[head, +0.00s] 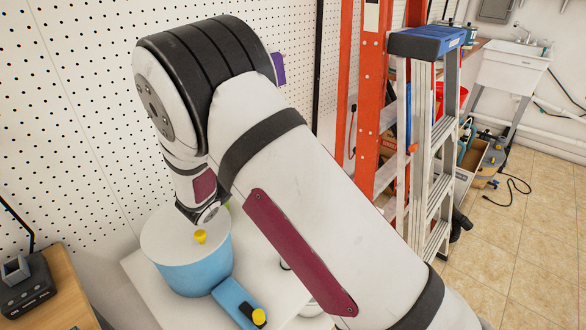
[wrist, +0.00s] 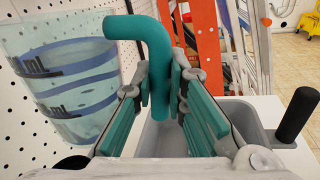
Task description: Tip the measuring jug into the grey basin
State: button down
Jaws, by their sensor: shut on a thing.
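The measuring jug (wrist: 75,100) is clear, with blue bands and dark mL marks, at the left of the wrist view. It looks close to upright, slightly tilted. My gripper (wrist: 174,88) is shut on its teal handle (wrist: 137,27), with one finger on each side. The grey basin (wrist: 262,108) is below and beyond the fingers, partly hidden by them; the jug is to its left in this view. I cannot tell how much liquid the jug holds. In the head view my arm hides the gripper and most of what lies around it.
A blue drum with a white top (head: 190,265) and a yellow knob stands by the pegboard wall (head: 70,100). A black upright grip (wrist: 296,115) rises at the basin's right side. Ladders (head: 428,130) stand to the right. Tiled floor (head: 520,240) is open at far right.

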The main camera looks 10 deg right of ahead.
jog(key=shift+s+d+f+m+y+b, duration=0.15)
jog(key=shift+d+f+m+b, duration=0.1)
jog(key=shift+f+m, duration=0.4)
jog(key=shift+s+d+f+m+y+b, duration=0.1)
jog(key=shift+d+f+m+y+b, duration=0.1)
jog(key=shift+f+m, duration=0.4)
jog(key=shift+s+d+f+m+g+y+b, duration=0.1)
jog(key=shift+d+f+m+g+y+b, duration=0.15)
jog(key=shift+f+m, duration=0.3)
jog(key=shift+d+f+m+g+y+b, duration=0.15)
jog(key=shift+f+m+y, duration=0.2)
jog(key=shift+m, duration=0.25)
jog(key=shift+a+f+m+y+b, duration=0.15)
jog(key=shift+f+m+y+b, duration=0.2)
jog(key=shift+f+m, duration=0.3)
dwell(0.6)
jog(key=shift+w+a+r+m, duration=0.2)
jog(key=shift+a+m, duration=0.15)
jog(key=shift+m, duration=0.2)
dwell(1.4)
jog(key=shift+w+a+f+m+t+y, duration=0.15)
jog(key=shift+a+f+m+t+y, duration=0.25)
jog(key=shift+f+m+y, duration=0.25)
dwell(1.8)
